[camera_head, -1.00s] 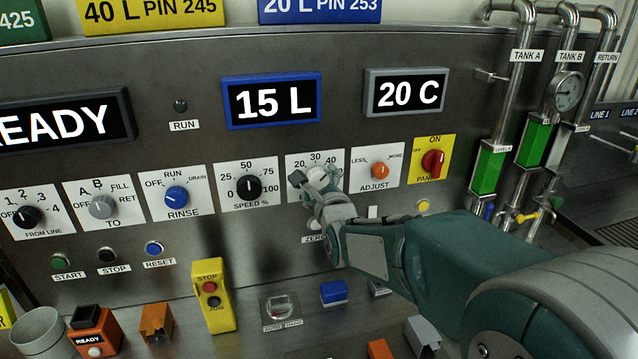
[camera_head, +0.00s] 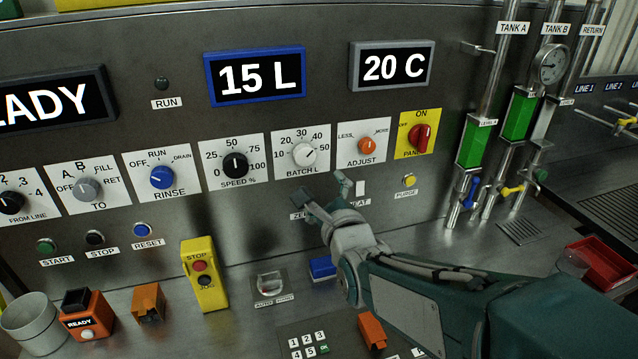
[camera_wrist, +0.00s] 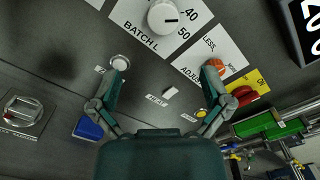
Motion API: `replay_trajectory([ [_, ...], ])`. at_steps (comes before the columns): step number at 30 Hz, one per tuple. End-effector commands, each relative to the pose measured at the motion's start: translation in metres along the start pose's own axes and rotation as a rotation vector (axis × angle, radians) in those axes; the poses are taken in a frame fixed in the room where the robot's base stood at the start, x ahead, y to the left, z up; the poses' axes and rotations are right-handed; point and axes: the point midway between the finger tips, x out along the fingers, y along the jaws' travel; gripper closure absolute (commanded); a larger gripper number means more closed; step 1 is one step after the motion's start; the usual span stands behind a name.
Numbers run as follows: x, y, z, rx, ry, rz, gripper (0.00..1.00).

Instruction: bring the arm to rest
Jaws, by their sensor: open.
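My gripper (camera_head: 323,192) is in front of the panel, just below the batch L and adjust knobs. In the wrist view my gripper (camera_wrist: 164,82) shows two fingers spread wide with nothing held between them. The white batch L knob (camera_head: 304,154) is above the fingertips, clear of them; it also shows in the wrist view (camera_wrist: 163,17). The orange adjust knob (camera_head: 367,146) is up and to the right. My arm hides part of the buttons and labels on the lower panel.
A yellow stop box (camera_head: 205,274), an orange ready box (camera_head: 88,317) and a blue block (camera_head: 322,267) stand on the ledge. A keypad (camera_head: 310,343) lies in front. Pipes with green gauges (camera_head: 475,143) and a red tray (camera_head: 603,262) are at right.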

Motion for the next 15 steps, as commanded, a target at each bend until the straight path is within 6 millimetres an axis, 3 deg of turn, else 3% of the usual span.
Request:
replay_trajectory([
  [9, -0.002, -0.002, -0.002, -0.036, 0.013, 0.007, 0.02],
  [15, -0.023, -0.009, -0.021, -0.355, 0.127, 0.109, 0.02],
])
